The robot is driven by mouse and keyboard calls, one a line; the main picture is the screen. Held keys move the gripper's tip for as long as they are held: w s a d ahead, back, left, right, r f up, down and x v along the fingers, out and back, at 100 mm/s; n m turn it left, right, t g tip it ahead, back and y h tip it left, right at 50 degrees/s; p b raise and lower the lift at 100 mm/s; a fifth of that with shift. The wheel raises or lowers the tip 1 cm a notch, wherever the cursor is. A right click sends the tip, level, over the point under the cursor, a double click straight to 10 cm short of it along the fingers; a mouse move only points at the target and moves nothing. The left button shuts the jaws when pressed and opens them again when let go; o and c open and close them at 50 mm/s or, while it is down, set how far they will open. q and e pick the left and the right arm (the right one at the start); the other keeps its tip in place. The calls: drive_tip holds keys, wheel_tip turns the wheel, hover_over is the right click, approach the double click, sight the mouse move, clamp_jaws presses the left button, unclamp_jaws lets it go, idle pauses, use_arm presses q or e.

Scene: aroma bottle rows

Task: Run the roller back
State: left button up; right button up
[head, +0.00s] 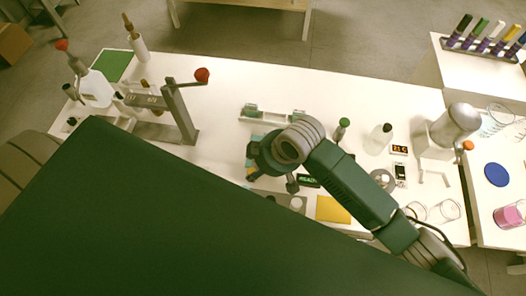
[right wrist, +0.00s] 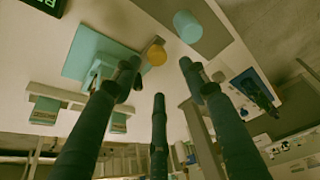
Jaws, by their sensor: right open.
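My right gripper (head: 270,160) hangs over the middle of the white table in the head view. In the right wrist view its three dark fingers (right wrist: 158,76) are spread apart with nothing between them. A teal plate (right wrist: 88,50) lies on the table beyond the fingers; part of it shows in the head view (head: 257,138). A small orange-yellow round piece (right wrist: 157,53) and a teal cylinder (right wrist: 187,27) show near the fingertips. I cannot tell for sure which piece is the roller. My left gripper is not in view.
A pale rail with green end blocks (head: 272,116) stands behind the gripper. A lever press with a red knob (head: 180,108) stands at left. A yellow square (head: 332,210), a green-capped bottle (head: 342,130) and a white bottle (head: 378,139) are at right. Some table between them is bare.

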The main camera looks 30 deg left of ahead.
drive_tip(key=v, duration=0.5)
drive_tip(key=shift+d+r, duration=0.1)
drive_tip(key=shift+r, duration=0.2)
